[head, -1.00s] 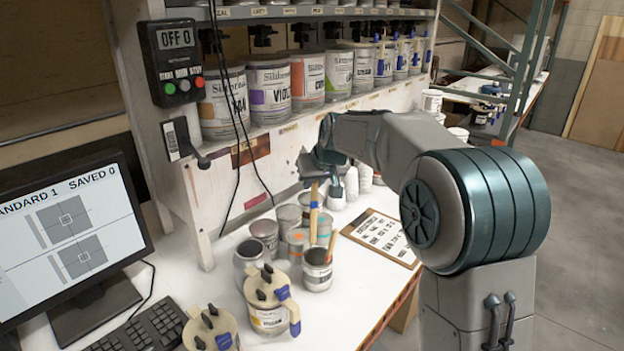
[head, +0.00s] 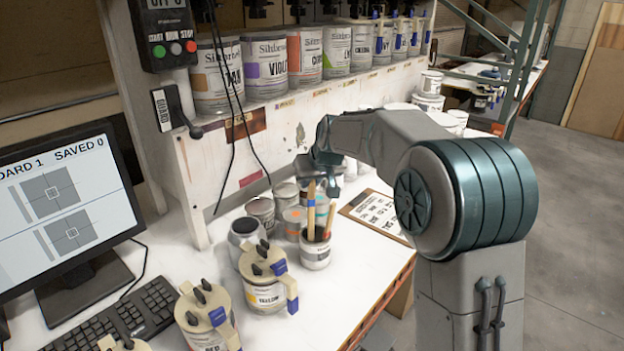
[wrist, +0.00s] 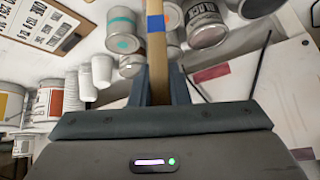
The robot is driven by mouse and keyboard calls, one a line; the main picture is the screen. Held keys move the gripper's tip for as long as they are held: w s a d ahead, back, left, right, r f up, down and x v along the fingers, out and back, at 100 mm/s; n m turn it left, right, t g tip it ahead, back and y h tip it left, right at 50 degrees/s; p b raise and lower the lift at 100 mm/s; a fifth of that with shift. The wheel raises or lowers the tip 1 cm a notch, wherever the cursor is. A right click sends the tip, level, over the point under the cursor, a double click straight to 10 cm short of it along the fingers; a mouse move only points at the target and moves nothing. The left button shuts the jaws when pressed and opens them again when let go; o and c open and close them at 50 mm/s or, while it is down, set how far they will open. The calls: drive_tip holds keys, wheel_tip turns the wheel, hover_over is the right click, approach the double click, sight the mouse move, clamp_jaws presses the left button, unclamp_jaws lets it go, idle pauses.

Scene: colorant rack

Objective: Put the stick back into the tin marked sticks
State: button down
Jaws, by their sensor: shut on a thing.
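My gripper (head: 322,178) is shut on a flat wooden stick (wrist: 156,55) with a blue band, which stands out between the fingers in the wrist view. In the head view the stick (head: 311,212) hangs about upright below the gripper, over the mouth of a small pale tin (head: 316,257). The tin has a dark label too small to read and holds another, brownish stick (head: 328,222). The held stick's lower end seems to overlap the tin's mouth; I cannot tell whether it is inside or behind the rim.
Several small tins (head: 261,210) stand close behind and left of the pale tin. A yellow-labelled can (head: 264,290) with a lid clamp stands in front. A clipboard (head: 378,215) lies to the right. Large paint cans (head: 265,68) line the shelf above.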

sight(312, 195)
drive_tip(key=shift+s+f+b, duration=0.2)
drive_tip(key=shift+f+b, duration=0.75)
drive_tip(key=shift+f, duration=0.25)
drive_tip(key=shift+s+f+b, duration=0.15)
drive_tip(key=shift+f+b, duration=0.75)
drive_tip(key=shift+f, duration=0.25)
drive_tip(key=c, duration=1.3)
unclamp_jaws()
drive_tip(key=b+v, duration=0.1)
drive_tip(key=v, duration=1.3)
drive_tip(key=shift+b, duration=0.4)
drive_tip(key=shift+f, duration=0.1)
drive_tip(key=s+d+f+m+g+h, duration=0.1)
drive_tip(key=s+d+f, duration=0.3)
drive_tip(key=s, duration=0.6)
drive_tip(key=s+d+f+m+g+h, duration=0.1)
drive_tip(key=s+d+f, duration=0.4)
drive_tip(key=s, duration=0.5)
drive_tip(key=s+d+f+m+g+h, duration=0.1)
drive_tip(key=s+d+f+m, duration=0.1)
drive_tip(key=s+d+f, duration=0.3)
drive_tip(key=s+f, duration=0.2)
drive_tip(key=s, duration=0.2)
drive_tip(key=shift+s+d+f, duration=0.15)
drive_tip(key=shift+s+f, duration=0.25)
